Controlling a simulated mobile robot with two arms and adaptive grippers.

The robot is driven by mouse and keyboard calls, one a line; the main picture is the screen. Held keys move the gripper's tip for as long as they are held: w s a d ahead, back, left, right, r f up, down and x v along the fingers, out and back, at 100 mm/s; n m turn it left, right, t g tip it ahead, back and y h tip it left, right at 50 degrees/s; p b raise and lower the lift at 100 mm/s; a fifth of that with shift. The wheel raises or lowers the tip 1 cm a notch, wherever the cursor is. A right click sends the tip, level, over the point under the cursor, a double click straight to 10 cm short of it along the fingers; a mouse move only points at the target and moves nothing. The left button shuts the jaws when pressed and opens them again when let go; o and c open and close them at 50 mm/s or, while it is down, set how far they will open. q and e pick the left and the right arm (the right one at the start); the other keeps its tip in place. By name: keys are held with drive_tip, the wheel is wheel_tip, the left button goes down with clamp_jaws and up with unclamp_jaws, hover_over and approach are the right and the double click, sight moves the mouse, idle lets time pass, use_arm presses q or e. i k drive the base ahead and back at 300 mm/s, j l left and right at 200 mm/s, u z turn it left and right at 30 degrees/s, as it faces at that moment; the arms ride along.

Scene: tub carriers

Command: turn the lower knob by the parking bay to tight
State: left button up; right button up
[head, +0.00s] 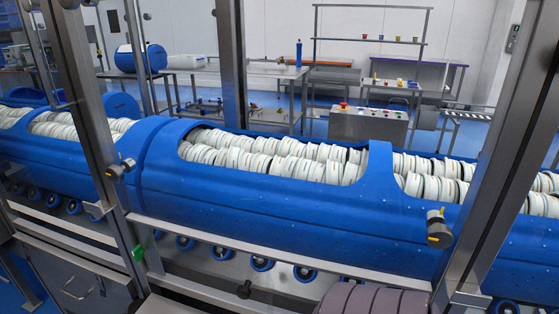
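Two dark knobs with yellow marks show on the metal frame. One knob (121,168) is on the left post, and another knob (438,228) with a silver collar is by the right post, lower in the picture. Neither of my grippers is in view.
Blue tub carriers (270,215) filled with white discs (270,157) lie on rollers (262,264) behind the posts. A green piece (138,253) is on the left post. A grey control box (368,124) with a red button stands behind.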

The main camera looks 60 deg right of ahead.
sight(438, 236)
drive_tip(key=z, duration=1.9)
